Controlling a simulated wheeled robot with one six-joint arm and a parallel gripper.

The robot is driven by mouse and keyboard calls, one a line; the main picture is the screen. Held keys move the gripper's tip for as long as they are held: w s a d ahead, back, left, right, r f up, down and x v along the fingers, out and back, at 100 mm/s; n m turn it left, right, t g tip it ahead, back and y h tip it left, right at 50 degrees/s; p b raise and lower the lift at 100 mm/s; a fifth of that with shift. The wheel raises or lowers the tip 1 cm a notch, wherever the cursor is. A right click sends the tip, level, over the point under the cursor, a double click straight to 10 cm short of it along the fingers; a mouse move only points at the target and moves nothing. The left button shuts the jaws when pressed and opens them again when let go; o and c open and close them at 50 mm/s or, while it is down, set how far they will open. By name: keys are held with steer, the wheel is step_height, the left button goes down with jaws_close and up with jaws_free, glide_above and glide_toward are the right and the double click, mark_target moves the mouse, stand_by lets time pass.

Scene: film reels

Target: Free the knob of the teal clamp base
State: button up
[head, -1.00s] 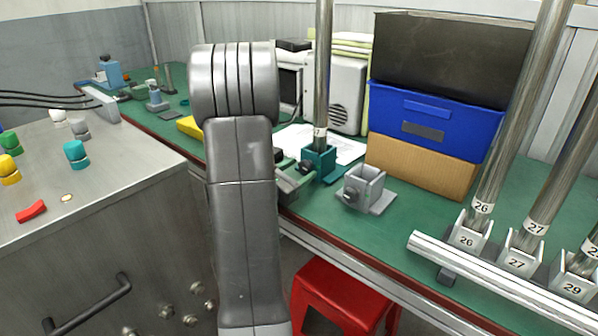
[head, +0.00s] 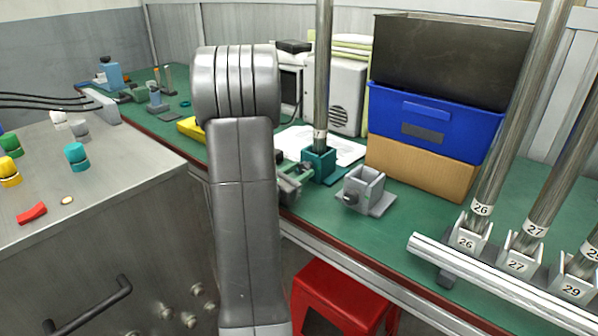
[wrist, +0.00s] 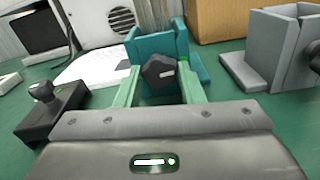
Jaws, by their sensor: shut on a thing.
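The teal clamp base (head: 318,167) stands on the green bench and holds an upright metal post (head: 322,85) with a small label. Its dark knob (wrist: 158,73) faces my wrist camera and has a pale mark on its face. My gripper (wrist: 157,85) is shut on the knob, with one green finger on each side of it. In the head view my gripper (head: 300,176) is small, at the left side of the teal base, and partly hidden by my arm.
An empty grey clamp base (head: 364,188) stands close to the right. A dark block with a knob (wrist: 48,108) lies left in the wrist view. Stacked boxes (head: 433,112) stand behind, and tilted posts (head: 510,150) in numbered holders are at the right.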

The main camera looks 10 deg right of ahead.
steer(key=n+p, duration=0.2)
steer(key=n, duration=0.2)
steer(key=shift+r, duration=0.1)
steer(key=shift+n+p, duration=0.5)
steer(key=shift+n, duration=0.8)
steer(key=o, duration=1)
steer(key=p+v, duration=0.1)
steer(key=v, duration=1.2)
steer(key=shift+s+a, duration=0.25)
steer(key=shift+a, duration=0.05)
